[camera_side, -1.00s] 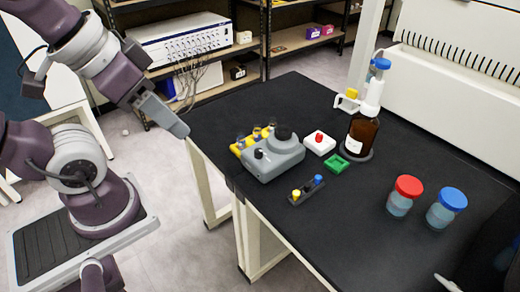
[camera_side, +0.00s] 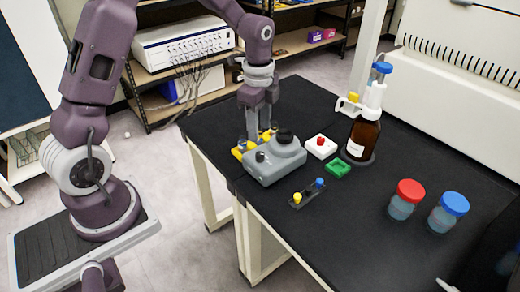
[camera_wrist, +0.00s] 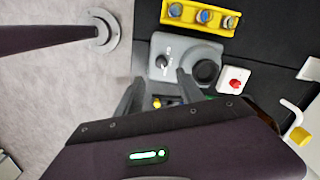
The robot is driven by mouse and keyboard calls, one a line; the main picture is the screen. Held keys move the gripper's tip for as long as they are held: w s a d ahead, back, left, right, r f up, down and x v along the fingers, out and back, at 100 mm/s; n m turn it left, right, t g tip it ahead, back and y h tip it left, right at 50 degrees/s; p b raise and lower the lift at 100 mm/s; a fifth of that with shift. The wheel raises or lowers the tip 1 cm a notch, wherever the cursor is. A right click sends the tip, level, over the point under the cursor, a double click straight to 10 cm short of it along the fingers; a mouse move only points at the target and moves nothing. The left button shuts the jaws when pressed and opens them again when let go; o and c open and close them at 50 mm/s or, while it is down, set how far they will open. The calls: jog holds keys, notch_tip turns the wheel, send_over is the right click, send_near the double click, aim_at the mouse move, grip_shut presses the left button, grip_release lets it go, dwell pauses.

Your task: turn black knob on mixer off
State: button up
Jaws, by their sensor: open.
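The grey mixer (camera_side: 275,162) stands on the black bench near its left edge. Its black knob (camera_side: 260,157) is on the front left of the body; in the wrist view the knob (camera_wrist: 162,61) carries a pale pointer line. The mixer's round black cup (camera_side: 285,135) is on top, to the right of the knob. My gripper (camera_side: 258,134) is open and empty, pointing down behind the mixer in the side view. In the wrist view its fingers (camera_wrist: 160,84) are apart, with the right finger overlapping the mixer between knob and cup. Contact cannot be told.
A yellow tube rack (camera_wrist: 200,16) is beside the mixer, partly hidden by my gripper in the side view. A white box with a red button (camera_side: 320,146), a green tray (camera_side: 338,167), a small dark rack (camera_side: 307,194) and a brown bottle (camera_side: 362,140) stand nearby.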

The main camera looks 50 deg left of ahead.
aim_at(260, 154)
jog(key=shift+m, duration=0.3)
jog(key=f, duration=0.8)
jog(key=shift+w+a+f, duration=0.15)
jog(key=shift+w+f, duration=0.05)
jog(key=shift+f, duration=0.2)
grip_shut()
